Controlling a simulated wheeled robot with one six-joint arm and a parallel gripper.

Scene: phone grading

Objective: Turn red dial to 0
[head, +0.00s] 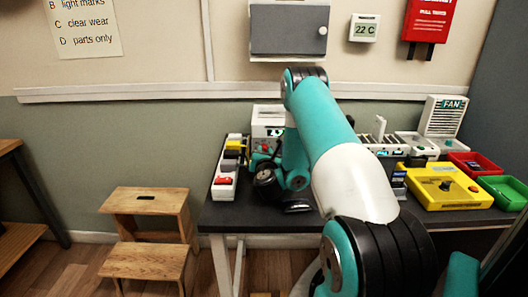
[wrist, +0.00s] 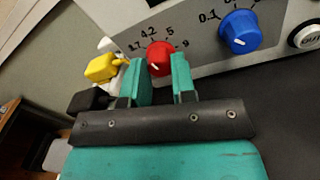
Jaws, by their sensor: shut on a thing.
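The red dial (wrist: 160,56) sits on the grey front panel (wrist: 200,50) of a white device (head: 268,112) on the dark table. Numbers such as 4.2 and 5 are printed around it. Its white mark points to the lower left in the wrist view. My gripper (wrist: 158,62) has one teal finger on each side of the dial and is shut on it. The dial's lower side is partly hidden by the gripper. In the head view my arm covers part of the device.
A blue dial (wrist: 239,32) sits right of the red one, with a round button (wrist: 306,38) beyond. A power strip (head: 226,178) with yellow and black plugs stands close on the left. A yellow box (head: 445,188) and red and green trays (head: 502,190) stand at the right.

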